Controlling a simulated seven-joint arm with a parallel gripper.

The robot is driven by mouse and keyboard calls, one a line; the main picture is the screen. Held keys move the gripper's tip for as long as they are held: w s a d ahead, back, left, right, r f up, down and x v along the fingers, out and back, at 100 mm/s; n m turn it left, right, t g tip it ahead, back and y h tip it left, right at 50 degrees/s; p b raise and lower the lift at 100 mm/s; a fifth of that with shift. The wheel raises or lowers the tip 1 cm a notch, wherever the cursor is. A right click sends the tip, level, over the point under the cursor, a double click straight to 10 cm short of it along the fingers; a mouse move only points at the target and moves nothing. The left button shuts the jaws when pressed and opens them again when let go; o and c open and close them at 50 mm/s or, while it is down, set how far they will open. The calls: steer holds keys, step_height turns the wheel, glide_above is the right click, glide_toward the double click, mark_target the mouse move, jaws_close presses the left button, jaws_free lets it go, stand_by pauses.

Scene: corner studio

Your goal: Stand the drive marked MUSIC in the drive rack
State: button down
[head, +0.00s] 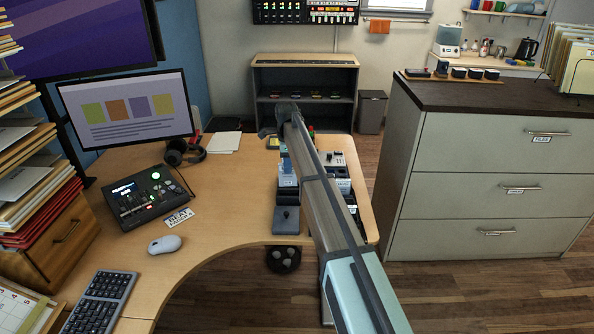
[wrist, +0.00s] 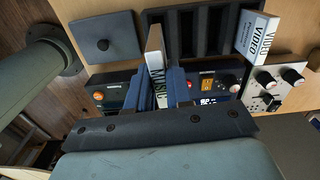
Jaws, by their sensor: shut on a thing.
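The drive marked MUSIC (wrist: 155,62), with a white label face, is upright between the blue fingers of my gripper (wrist: 158,88) in the wrist view. My gripper is shut on it. The dark drive rack (wrist: 205,12) with several slots lies just beyond. The drive's far end overlaps the rack's left end in the picture; I cannot tell whether it is inside a slot or above it. A white drive marked VIDEO (wrist: 262,35) is at the rack's right side. In the head view, my arm hides much of this area.
A dark block with a round knob (wrist: 105,38) is left of the rack. Control panels (wrist: 268,90) with knobs and buttons lie close by. In the head view, the desk (head: 235,205) holds a mixer (head: 143,197), mouse (head: 165,244) and headphones (head: 180,152). A grey cabinet (head: 500,170) stands right.

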mark_target(288, 179)
steer(key=shift+f+m, duration=0.15)
steer(key=shift+m, duration=0.15)
steer(key=shift+f, duration=0.1)
steer(key=shift+f, duration=2.55)
steer(key=shift+f, duration=0.7)
steer(key=c, duration=0.9)
jaws_free()
steer(key=shift+c, duration=0.2)
steer(key=shift+r, duration=0.15)
steer(key=shift+r, duration=2.85)
